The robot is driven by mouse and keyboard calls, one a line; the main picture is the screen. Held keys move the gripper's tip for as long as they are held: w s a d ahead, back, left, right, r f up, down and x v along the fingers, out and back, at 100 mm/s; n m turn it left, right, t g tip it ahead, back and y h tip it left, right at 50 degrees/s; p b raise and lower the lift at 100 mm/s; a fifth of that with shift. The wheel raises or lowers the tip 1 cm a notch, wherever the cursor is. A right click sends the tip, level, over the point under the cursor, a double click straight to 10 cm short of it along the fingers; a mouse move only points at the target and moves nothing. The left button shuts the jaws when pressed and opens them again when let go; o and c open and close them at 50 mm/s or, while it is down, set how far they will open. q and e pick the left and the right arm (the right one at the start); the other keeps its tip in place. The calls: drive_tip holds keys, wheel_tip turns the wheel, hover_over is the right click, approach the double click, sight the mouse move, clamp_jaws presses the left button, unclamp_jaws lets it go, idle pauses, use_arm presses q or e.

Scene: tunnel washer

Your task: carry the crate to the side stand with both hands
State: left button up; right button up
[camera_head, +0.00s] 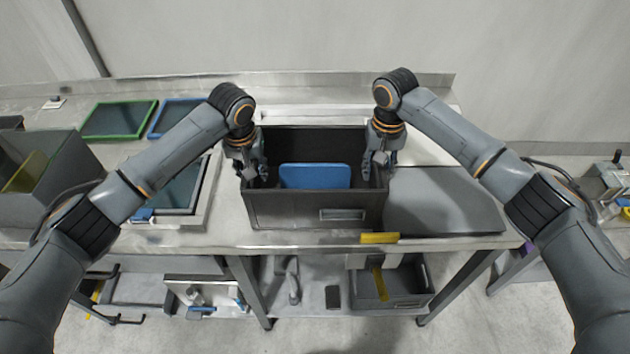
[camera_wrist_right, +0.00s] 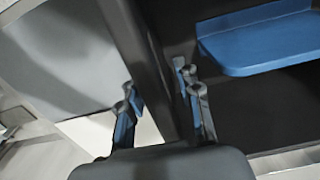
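The dark grey crate (camera_head: 290,210) stands on the metal worktop, with a blue board (camera_head: 315,176) upright inside it. My right gripper (camera_head: 379,160) is at the crate's right wall. In the right wrist view, its two fingers (camera_wrist_right: 160,105) are apart on either side of that wall (camera_wrist_right: 150,70), with a gap beside the outer finger. The blue board shows inside the crate there too (camera_wrist_right: 255,42). My left gripper (camera_head: 254,170) is at the left wall, its fingers apart around the rim; contact there is too small to tell. The side stand cannot be identified for certain.
A grey panel (camera_head: 440,200) lies right of the crate, and a yellow piece (camera_head: 380,238) is at the front edge. A framed dark tray (camera_head: 175,190) and a grey bin (camera_head: 45,175) are to the left. A lower shelf holds another bin (camera_head: 400,290). Equipment (camera_head: 605,185) stands far right.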

use_arm(q)
drive_tip(key=shift+f, duration=0.1)
use_arm(e)
drive_tip(key=shift+f, duration=0.1)
use_arm(q)
clamp_jaws()
use_arm(e)
clamp_jaws()
use_arm(q)
drive_tip(key=shift+r, duration=0.2)
use_arm(e)
drive_tip(key=shift+r, duration=0.2)
